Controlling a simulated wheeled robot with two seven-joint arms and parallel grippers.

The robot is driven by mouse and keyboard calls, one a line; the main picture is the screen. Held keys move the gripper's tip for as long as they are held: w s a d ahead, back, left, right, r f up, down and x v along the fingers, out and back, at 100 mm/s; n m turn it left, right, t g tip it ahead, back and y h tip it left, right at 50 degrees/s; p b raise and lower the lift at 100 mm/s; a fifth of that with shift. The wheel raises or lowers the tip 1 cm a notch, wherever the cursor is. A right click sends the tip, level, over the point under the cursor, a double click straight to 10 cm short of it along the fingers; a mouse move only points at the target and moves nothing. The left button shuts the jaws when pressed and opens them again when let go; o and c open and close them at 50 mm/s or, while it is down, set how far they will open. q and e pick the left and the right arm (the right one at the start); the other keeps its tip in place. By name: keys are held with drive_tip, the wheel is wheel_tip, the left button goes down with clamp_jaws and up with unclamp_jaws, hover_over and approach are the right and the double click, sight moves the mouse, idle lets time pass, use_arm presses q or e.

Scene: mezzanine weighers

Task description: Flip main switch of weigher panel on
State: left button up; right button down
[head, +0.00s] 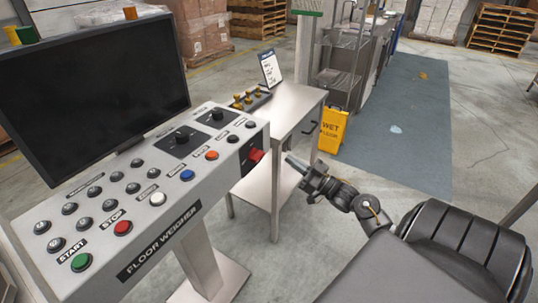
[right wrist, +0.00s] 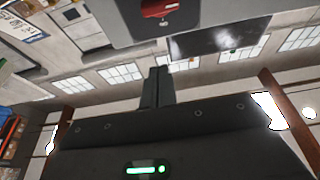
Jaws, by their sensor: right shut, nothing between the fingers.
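The weigher panel (head: 150,195) is a light grey slanted console labelled FLOOR WEIGHER in the head view. Its main switch (head: 256,156) is a red lever on a dark plate at the panel's right end. In the right wrist view the red switch (right wrist: 160,8) shows at the top edge, partly cut off. My right gripper (head: 291,160) is shut and empty, a short way to the right of the switch, and seems apart from it. Its closed fingers (right wrist: 158,88) point toward the switch in the right wrist view. My left gripper is not in view.
A dark monitor (head: 95,90) stands behind the panel's buttons, including a green START button (head: 81,262) and a red STOP button (head: 123,227). A steel table (head: 290,105) stands behind the switch. A yellow wet-floor sign (head: 332,130) stands beyond it.

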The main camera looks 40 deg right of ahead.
sight(257, 156)
drive_tip(key=shift+w, duration=0.1)
